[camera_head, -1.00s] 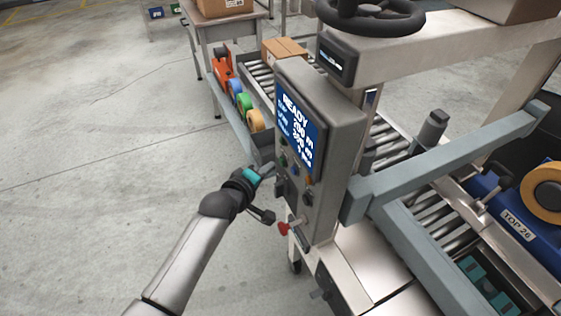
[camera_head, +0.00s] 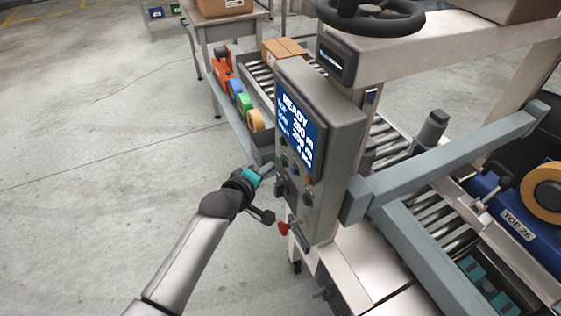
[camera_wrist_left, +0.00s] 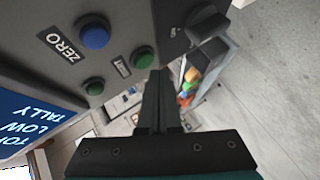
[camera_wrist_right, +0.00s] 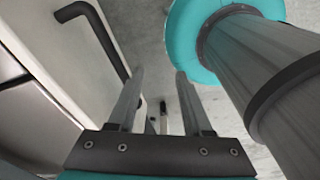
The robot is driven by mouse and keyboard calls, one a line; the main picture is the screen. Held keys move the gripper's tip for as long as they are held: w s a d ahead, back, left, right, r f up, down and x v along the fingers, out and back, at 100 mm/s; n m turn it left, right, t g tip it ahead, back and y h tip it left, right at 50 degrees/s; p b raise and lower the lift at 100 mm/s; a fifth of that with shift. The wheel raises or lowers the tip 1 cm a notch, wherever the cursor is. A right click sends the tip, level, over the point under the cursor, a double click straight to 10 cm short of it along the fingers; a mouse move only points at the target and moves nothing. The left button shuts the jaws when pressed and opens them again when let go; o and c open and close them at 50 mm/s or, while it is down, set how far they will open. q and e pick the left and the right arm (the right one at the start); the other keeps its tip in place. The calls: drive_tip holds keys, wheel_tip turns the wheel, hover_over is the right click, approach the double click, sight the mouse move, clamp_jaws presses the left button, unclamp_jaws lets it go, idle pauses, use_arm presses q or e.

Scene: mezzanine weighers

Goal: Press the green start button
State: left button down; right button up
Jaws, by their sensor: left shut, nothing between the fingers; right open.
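The grey control panel (camera_head: 335,135) has a lit blue screen (camera_head: 300,125) reading READY, with several buttons below it. In the left wrist view a green button (camera_wrist_left: 142,57) sits beside a small label I cannot read. A second green button (camera_wrist_left: 95,86) is nearer the screen. My left gripper (camera_head: 268,171) is shut and empty, just left of the panel's button area. In the left wrist view its fingertips (camera_wrist_left: 158,74) appear close to the labelled green button; I cannot tell whether they touch it. My right gripper (camera_wrist_right: 156,80) is open and empty, outside the head view.
A blue button (camera_wrist_left: 94,32) marked ZERO and a black knob (camera_wrist_left: 207,23) share the panel. A roller conveyor (camera_head: 400,140) runs behind. The floor (camera_head: 100,150) at left is clear.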

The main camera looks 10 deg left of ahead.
use_arm(q)
drive_tip(key=shift+w+d, duration=0.1)
drive_tip(key=shift+d, duration=0.05)
idle(0.6)
drive_tip(key=shift+w+d, duration=0.15)
drive_tip(key=shift+d, duration=0.05)
drive_tip(key=shift+w+d, duration=0.25)
drive_tip(key=shift+d, duration=0.15)
idle(0.7)
drive_tip(key=shift+p, duration=0.3)
drive_tip(key=shift+s+a+p, duration=0.35)
drive_tip(key=shift+s+a, duration=0.15)
drive_tip(key=shift+a, duration=0.2)
drive_tip(key=s+a, duration=0.1)
drive_tip(key=s+a+p, duration=0.1)
drive_tip(key=a, duration=0.2)
drive_tip(key=shift+s+a, duration=0.1)
drive_tip(key=shift+s, duration=0.3)
